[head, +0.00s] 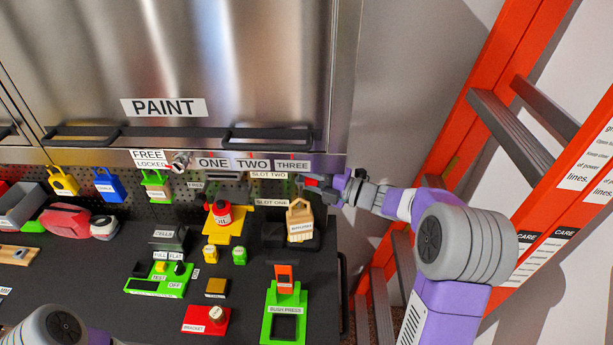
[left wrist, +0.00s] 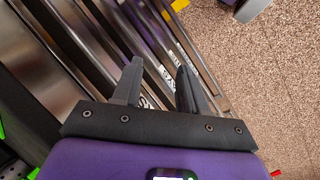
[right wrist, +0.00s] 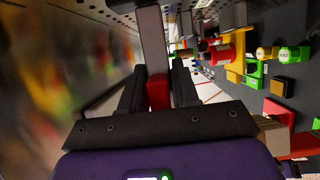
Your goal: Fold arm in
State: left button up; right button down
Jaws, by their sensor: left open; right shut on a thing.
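My right gripper (head: 313,182) is at the right end of the pegboard, near the SLOT TWO label. In the right wrist view its fingers (right wrist: 159,92) are shut on the red end (right wrist: 158,91) of a grey bar (right wrist: 153,42), which runs away from the jaws toward the pegboard. The red end shows small in the head view, mostly covered by the gripper; the bar's mounting cannot be made out. My left gripper (left wrist: 157,85) is open and empty beside steel drawer fronts, above a speckled floor. In the head view only part of my left arm shows, at bottom left.
An orange ladder (head: 549,180) stands close to my right arm. The steel PAINT cabinet (head: 230,60) is above.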

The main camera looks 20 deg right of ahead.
jog(key=shift+w+a+m+t+h+b, duration=0.1)
jog(key=shift+a+m+t+h+b, duration=0.3)
jog(key=shift+m+t+h+b, duration=0.65)
jog(key=shift+n+g, duration=0.35)
jog(key=c, duration=1)
grip_release()
jog(key=shift+c, duration=0.2)
jog(key=shift+d, duration=0.1)
jog(key=b+v, duration=0.1)
jog(key=v, duration=0.6)
jog(key=shift+s, duration=0.25)
jog(key=shift+d, duration=0.15)
